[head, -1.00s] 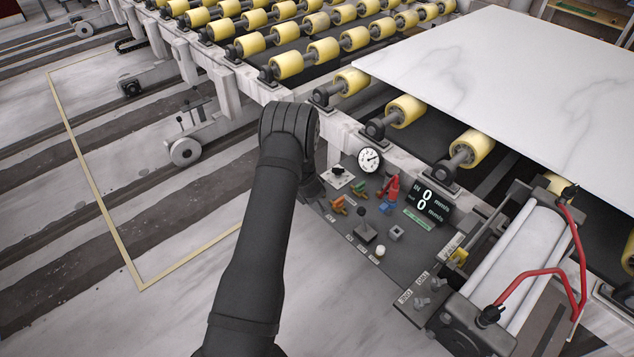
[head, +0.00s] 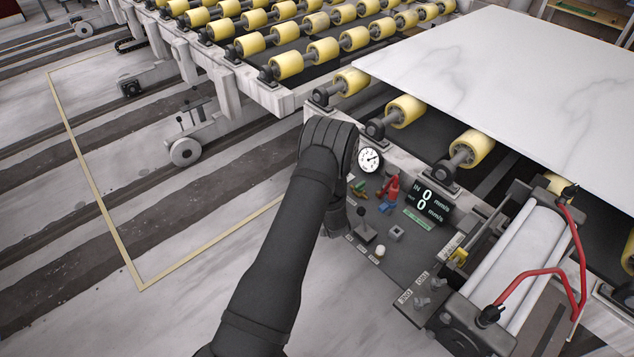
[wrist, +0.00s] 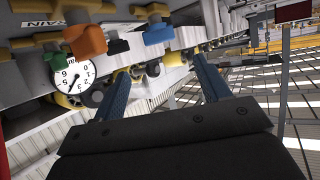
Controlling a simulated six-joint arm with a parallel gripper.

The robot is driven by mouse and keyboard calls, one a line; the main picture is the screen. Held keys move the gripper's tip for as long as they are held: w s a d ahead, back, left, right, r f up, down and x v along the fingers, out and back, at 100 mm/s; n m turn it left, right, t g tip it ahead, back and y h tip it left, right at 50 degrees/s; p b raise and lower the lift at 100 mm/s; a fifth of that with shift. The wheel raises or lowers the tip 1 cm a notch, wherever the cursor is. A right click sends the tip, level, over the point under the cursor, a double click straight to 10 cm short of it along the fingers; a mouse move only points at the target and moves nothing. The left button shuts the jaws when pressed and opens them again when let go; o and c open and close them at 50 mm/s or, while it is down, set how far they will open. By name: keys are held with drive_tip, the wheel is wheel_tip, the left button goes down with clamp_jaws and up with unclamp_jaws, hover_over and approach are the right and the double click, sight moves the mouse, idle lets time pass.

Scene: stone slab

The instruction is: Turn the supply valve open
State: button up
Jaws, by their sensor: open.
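In the head view, the control panel (head: 395,255) carries a red handle (head: 391,188), a blue handle (head: 386,207) and small orange and green handles (head: 358,189). No readable label tells which is the supply valve. The wrist view shows an orange handle (wrist: 86,41) beside a label partly reading "RAIN", and a blue handle (wrist: 157,33). My gripper (wrist: 160,67) is open and empty, its two blue fingers apart. The blue handle appears above the gap between the fingers; contact is not visible. My arm hides the gripper in the head view.
Yellow rollers (head: 405,110), a marble slab (head: 510,75) and a cylinder with red hoses (head: 525,260) lie beyond.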

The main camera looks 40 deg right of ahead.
drive_tip(key=x, duration=1.1)
drive_tip(key=shift+c, duration=0.4)
drive_tip(key=c, duration=0.9)
drive_tip(key=shift+m+g+h, duration=0.4)
drive_tip(key=shift+m, duration=0.1)
drive_tip(key=m+g+h, duration=0.4)
drive_tip(key=m, duration=0.1)
drive_tip(key=shift+w, duration=0.1)
drive_tip(key=m+g+h, duration=0.1)
drive_tip(key=m+g, duration=0.2)
drive_tip(key=g, duration=0.1)
drive_tip(key=shift+m+h, duration=0.4)
drive_tip(key=shift+m+g, duration=0.9)
drive_tip(key=shift+g, duration=0.4)
drive_tip(key=shift+r+m+g, duration=0.1)
drive_tip(key=shift+m+g, duration=0.2)
